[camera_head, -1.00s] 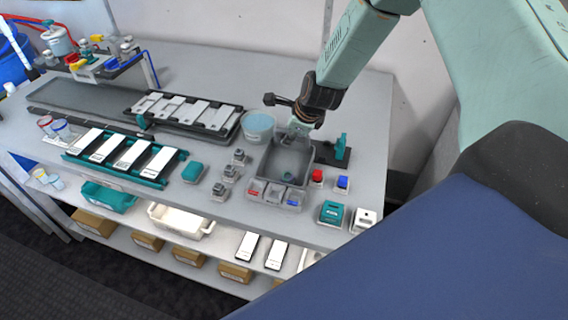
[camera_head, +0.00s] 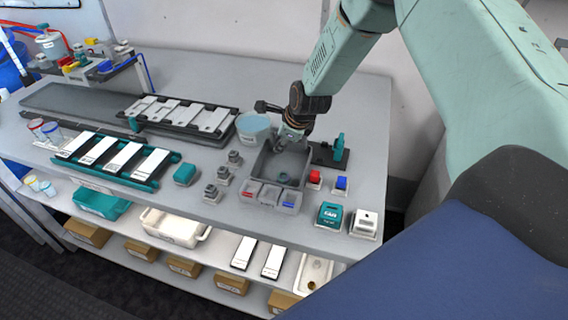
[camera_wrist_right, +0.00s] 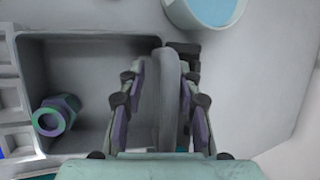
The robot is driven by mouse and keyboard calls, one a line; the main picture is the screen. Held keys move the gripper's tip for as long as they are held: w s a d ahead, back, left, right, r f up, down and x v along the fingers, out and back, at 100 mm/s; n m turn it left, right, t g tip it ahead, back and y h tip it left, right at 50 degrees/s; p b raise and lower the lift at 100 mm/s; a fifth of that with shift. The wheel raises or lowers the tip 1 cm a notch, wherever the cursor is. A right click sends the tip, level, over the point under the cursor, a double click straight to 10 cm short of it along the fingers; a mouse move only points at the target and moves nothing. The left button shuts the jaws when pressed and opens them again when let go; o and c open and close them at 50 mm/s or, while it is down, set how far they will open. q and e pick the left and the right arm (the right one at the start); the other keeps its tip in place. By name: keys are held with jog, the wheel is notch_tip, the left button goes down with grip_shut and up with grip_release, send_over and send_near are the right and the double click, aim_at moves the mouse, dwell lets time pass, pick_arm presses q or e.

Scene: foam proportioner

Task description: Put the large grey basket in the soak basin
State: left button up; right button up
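A large dark-grey open bin (camera_head: 300,160), the grey container nearest my right gripper, stands on the bench in the head view. The wrist view shows its floor (camera_wrist_right: 95,80) with a green-purple nut-like piece (camera_wrist_right: 55,115) inside. My right gripper (camera_head: 290,138) is at its far edge. In the wrist view my right gripper (camera_wrist_right: 162,75) straddles a grey upright wall (camera_wrist_right: 168,105), with a gap on the left finger's side. A round tub with blue liquid (camera_head: 254,128) stands behind the bin; it also shows in the wrist view (camera_wrist_right: 205,12). I cannot tell which vessel is the soak basin.
Small compartments (camera_head: 268,195) adjoin the bin's front. Small grey blocks (camera_head: 222,173) stand left; red and blue pieces and a teal box (camera_head: 329,214) stand right. A teal rack (camera_head: 118,160) is farther left. White basins (camera_head: 175,226) sit on the lower shelf.

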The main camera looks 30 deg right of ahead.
jog(key=shift+w+a, duration=0.1)
jog(key=shift+a, duration=0.1)
jog(key=c, duration=0.3)
jog(key=shift+d+f, duration=0.1)
jog(key=shift+d, duration=0.1)
jog(key=c, duration=0.3)
jog(key=shift+d, duration=0.15)
grip_shut()
jog(key=shift+a, duration=0.3)
jog(key=shift+d, duration=0.15)
